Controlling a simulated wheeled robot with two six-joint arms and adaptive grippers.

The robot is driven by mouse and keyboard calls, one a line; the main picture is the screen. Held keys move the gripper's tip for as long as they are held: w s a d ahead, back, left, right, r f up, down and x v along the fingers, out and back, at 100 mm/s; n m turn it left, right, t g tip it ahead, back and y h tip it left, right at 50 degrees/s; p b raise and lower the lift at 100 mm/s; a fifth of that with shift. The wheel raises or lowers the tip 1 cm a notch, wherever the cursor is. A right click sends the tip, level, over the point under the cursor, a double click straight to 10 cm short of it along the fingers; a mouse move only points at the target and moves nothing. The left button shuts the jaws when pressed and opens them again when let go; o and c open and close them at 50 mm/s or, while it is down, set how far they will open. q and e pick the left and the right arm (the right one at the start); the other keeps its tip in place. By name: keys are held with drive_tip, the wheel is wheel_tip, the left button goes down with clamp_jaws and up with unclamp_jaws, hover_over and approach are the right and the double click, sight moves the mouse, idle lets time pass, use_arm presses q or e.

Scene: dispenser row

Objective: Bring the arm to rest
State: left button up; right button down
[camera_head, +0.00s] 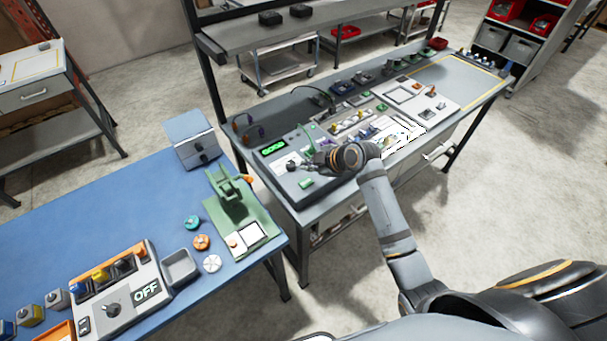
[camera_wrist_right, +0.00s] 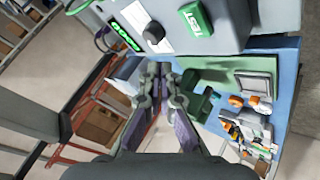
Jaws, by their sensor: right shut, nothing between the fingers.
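My right arm reaches in from the lower right in the head view. Its right gripper (camera_head: 314,160) is over the grey test panel (camera_head: 312,195), near the panel's dark knob (camera_head: 291,165). In the right wrist view the gripper's fingers (camera_wrist_right: 163,85) are together with nothing held. The panel's green display (camera_wrist_right: 124,36), knob (camera_wrist_right: 153,33) and green TEST button (camera_wrist_right: 196,19) show beyond the fingers. I cannot tell whether the fingers touch the panel. My left gripper is not in view.
Trays and small parts crowd the grey bench (camera_head: 478,95). A shelf (camera_head: 310,28) spans behind it. Floor at right is clear.

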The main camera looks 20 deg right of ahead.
drive_tip(key=s+d+f+m+g+h, duration=0.1)
drive_tip(key=s+d+f+m+h, duration=0.1)
drive_tip(key=s+m, duration=0.5)
drive_tip(key=s+d+f+m+g+h, duration=0.1)
drive_tip(key=s+d+m+g+h, duration=0.15)
drive_tip(key=s, duration=0.85)
drive_tip(key=s+d+f+m+g+h, duration=0.1)
drive_tip(key=s+d+f+m, duration=0.1)
drive_tip(key=s+m, duration=0.5)
drive_tip(key=s+d+f+n+b, duration=0.1)
drive_tip(key=s+f+b, duration=0.1)
drive_tip(key=f, duration=1.3)
drive_tip(key=s+d+f+n+b, duration=0.1)
drive_tip(key=d+f+b, duration=0.1)
drive_tip(key=f, duration=1.3)
drive_tip(key=s+d+f+g+b, duration=0.1)
drive_tip(key=s+f+g+b, duration=0.1)
drive_tip(key=s+f, duration=1.7)
drive_tip(key=shift+f+b, duration=0.45)
drive_tip(key=shift+b, duration=0.35)
drive_tip(key=shift+m, duration=0.25)
